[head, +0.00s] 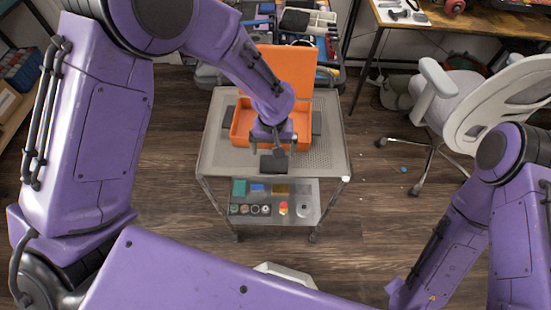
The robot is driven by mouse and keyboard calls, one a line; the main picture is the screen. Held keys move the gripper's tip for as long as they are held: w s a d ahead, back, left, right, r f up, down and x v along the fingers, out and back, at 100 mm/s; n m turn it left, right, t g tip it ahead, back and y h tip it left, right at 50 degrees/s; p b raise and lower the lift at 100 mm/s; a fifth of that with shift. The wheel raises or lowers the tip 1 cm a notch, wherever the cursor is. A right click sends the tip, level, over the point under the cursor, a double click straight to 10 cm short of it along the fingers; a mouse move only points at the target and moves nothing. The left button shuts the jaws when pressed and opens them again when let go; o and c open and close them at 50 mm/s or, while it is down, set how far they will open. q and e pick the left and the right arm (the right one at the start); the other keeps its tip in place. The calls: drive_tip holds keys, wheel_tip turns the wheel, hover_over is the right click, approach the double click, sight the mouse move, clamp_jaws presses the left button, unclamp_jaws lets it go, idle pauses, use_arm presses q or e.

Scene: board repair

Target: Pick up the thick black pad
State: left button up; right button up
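A black pad (274,164) lies on the top of the grey cart (225,162), near its front edge and in front of the orange case. I cannot tell its thickness from this view. My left gripper (273,150) points down just behind and above this pad, in front of the case. Its two fingers look spread apart, one on each side, with no object clearly held between them. Other dark pieces stand at the left side (226,118) and right side (316,122) of the case. My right gripper is out of view; only its arm shows at the lower right.
The orange case (290,65) stands open on the cart with its lid up at the back. The cart's lower shelf (312,215) holds small coloured parts. A white office chair (490,105) stands to the right. A wooden desk (470,22) is at the back right.

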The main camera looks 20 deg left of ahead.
sight(274, 163)
use_arm(q)
drive_tip(key=f, duration=0.4)
drive_tip(key=f+p, duration=0.1)
drive_tip(key=f, duration=0.1)
drive_tip(key=shift+s+d+f, duration=0.15)
drive_tip(key=shift+s+d, duration=0.05)
drive_tip(key=shift+s, duration=0.05)
drive_tip(key=c, duration=1)
